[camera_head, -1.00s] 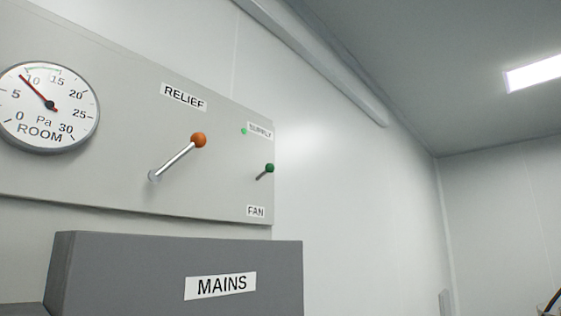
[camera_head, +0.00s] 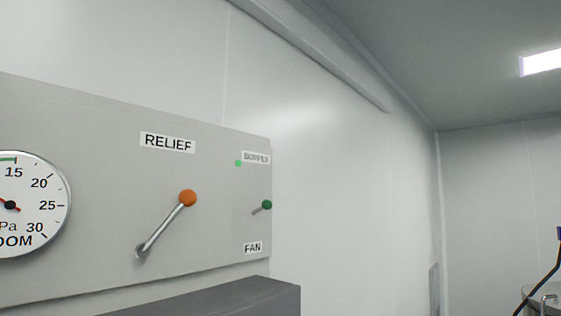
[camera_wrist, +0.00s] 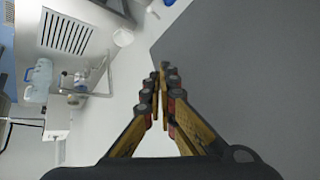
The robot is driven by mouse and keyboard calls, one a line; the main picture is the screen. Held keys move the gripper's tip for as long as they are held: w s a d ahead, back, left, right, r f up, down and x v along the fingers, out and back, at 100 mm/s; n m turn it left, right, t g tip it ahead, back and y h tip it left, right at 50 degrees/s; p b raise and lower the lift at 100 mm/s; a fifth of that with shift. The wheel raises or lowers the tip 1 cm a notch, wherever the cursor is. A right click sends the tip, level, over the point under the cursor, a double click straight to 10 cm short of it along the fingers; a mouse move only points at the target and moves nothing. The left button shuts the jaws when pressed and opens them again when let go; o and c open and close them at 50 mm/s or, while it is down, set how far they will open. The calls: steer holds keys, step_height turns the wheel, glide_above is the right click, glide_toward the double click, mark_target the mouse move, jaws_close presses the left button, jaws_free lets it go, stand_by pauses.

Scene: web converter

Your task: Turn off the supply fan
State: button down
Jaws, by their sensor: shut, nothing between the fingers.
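The supply fan switch is a short lever with a green knob (camera_head: 266,205) near the right edge of the grey wall panel (camera_head: 90,130) in the head view. A SUPPLY label (camera_head: 256,157) with a lit green lamp (camera_head: 238,163) is above it, and a FAN label (camera_head: 253,248) is below it. The lever points up and to the right in the picture. My gripper (camera_wrist: 159,70) shows only in the wrist view, shut and empty, away from the switch. The switch is not in the wrist view.
The RELIEF lever with an orange knob (camera_head: 187,198) stands left of the fan switch. A round gauge (camera_head: 35,205) is at far left. A dark grey box (camera_head: 230,300) juts out below the panel. The wrist view shows a grey surface (camera_wrist: 240,70) and a shelf with bottles (camera_wrist: 75,85).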

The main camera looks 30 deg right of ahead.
mark_target(261, 209)
steer(key=w+d+r+m+t+p, duration=0.1)
steer(key=w+d+r+p, duration=0.2)
steer(key=r, duration=0.6)
steer(key=w+d+r+m+t+p, duration=0.1)
steer(key=w+d+r+p, duration=0.15)
steer(key=r, duration=0.55)
steer(key=w+d+r+m+t+p, duration=0.1)
steer(key=w+d+r+p, duration=0.15)
steer(key=r, duration=0.65)
steer(key=w+a+r+t+y+p, duration=0.1)
steer(key=a+r+t+p, duration=0.1)
steer(key=r, duration=1.9)
steer(key=shift+w+a+r+t+y+p, duration=0.2)
steer(key=shift+a+r+t+y+p, duration=0.25)
steer(key=shift+t, duration=0.35)
steer(key=shift+a+f, duration=0.1)
steer(key=w+a+f+p, duration=0.1)
steer(key=w+a+f, duration=0.2)
steer(key=w+f, duration=0.2)
steer(key=shift+p+x, duration=0.4)
steer(key=shift+x, duration=0.6)
